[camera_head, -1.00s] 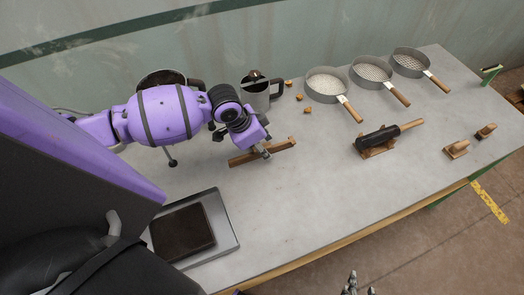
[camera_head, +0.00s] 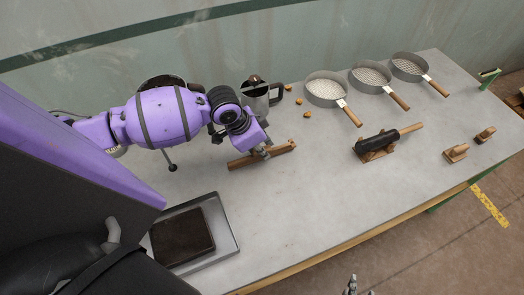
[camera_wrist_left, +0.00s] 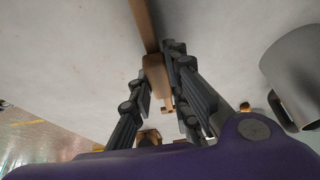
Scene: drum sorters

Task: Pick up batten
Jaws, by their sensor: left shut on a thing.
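The batten (camera_head: 242,161) is a brown wooden strip with a raised end, towards the left part of the grey bench. My left gripper (camera_head: 263,152) reaches down over its middle and is shut on it. In the left wrist view the batten (camera_wrist_left: 144,24) runs from the top edge down between the dark fingers of my left gripper (camera_wrist_left: 160,75). I cannot tell whether it is clear of the bench top. Only a small tip of my right gripper (camera_head: 351,284) shows at the bottom edge of the head view.
A metal mug (camera_head: 257,99) stands behind the batten, with small brown lumps (camera_head: 307,115) beside it. Several round sieves (camera_head: 325,90) lie at the back. A dark roller (camera_head: 379,143) rests on a wooden stand to the right. A tray (camera_head: 229,224) is at front left. The middle front is clear.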

